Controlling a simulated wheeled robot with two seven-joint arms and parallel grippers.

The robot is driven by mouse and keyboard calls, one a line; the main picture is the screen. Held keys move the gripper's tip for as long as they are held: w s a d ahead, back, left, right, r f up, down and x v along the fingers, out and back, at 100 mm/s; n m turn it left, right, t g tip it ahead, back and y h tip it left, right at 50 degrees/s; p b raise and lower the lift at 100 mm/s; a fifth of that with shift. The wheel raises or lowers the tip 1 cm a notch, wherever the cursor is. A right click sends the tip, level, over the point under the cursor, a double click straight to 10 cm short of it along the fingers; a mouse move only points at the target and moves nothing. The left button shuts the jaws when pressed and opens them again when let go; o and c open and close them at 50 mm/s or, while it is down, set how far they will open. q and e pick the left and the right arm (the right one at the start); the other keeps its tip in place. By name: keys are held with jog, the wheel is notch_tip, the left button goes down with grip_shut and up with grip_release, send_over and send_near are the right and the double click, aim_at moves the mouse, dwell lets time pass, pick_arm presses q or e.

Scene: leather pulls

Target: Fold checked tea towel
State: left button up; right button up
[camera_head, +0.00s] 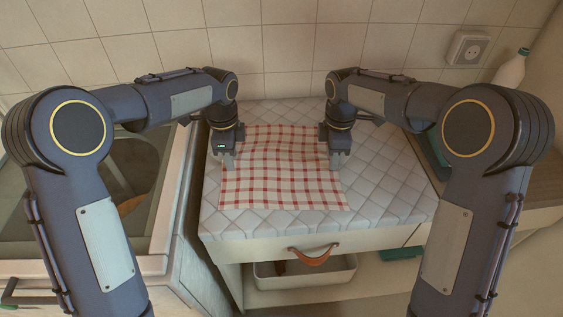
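The red and white checked tea towel (280,187) lies spread out on the patterned worktop (385,205), with slight ripples in its far half. My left gripper (228,163) points down at the towel's left edge, about midway along it. My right gripper (338,162) points down at the right edge, at about the same depth. The fingers are small from here. I cannot tell whether either gripper is open or shut, or whether it pinches the cloth. Parts of the towel's far side edges are hidden behind the grippers.
A tiled wall (290,50) closes off the back, with a socket (467,48) and a white bottle (511,70) at the right. A sink (125,175) lies left. Below the worktop are a drawer with a leather pull (314,259) and a bin (300,275). Worktop is free right of the towel.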

pick_arm(q)
grip_shut()
pick_arm(e)
grip_shut()
pick_arm(q)
jog(key=shift+r, duration=0.1)
